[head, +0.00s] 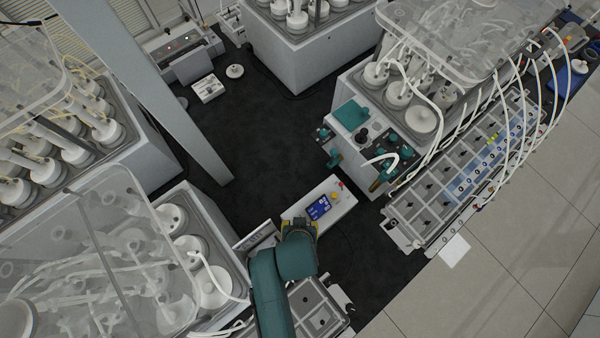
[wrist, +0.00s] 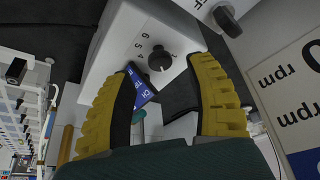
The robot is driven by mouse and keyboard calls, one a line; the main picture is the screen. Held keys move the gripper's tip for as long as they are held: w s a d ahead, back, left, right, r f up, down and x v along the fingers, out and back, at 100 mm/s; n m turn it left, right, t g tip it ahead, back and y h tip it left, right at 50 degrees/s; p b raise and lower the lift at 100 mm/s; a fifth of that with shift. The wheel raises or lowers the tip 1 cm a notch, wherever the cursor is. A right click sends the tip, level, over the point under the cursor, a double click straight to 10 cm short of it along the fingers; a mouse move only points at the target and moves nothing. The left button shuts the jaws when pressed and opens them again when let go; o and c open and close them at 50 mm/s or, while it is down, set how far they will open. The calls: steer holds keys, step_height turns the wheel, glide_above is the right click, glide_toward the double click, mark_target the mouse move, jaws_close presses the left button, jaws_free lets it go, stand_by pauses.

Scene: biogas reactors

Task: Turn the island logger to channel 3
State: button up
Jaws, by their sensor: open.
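In the wrist view a white box, apparently the logger (wrist: 118,45), carries a black rotary knob (wrist: 159,59) with digits such as 6, 5 and 4 printed around it. Which digit the knob points at cannot be made out. A blue panel with white characters (wrist: 142,92) shows partly behind the left finger. My gripper (wrist: 166,68) is open, its yellow fingers on either side of the knob in the picture; no contact is visible. In the head view my gripper (head: 299,227) is over the near end of a white unit with a blue screen (head: 319,208); the knob is hidden there.
Another white unit with a black knob (wrist: 228,20) is close at upper right in the wrist view. A large panel marked rpm (wrist: 290,80) stands at right. Reactor vessels (head: 190,250) stand left of my arm, and a tube-laden bench (head: 440,190) right. Dark floor (head: 255,150) lies open beyond.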

steer(key=shift+x, duration=1.65)
jaws_close()
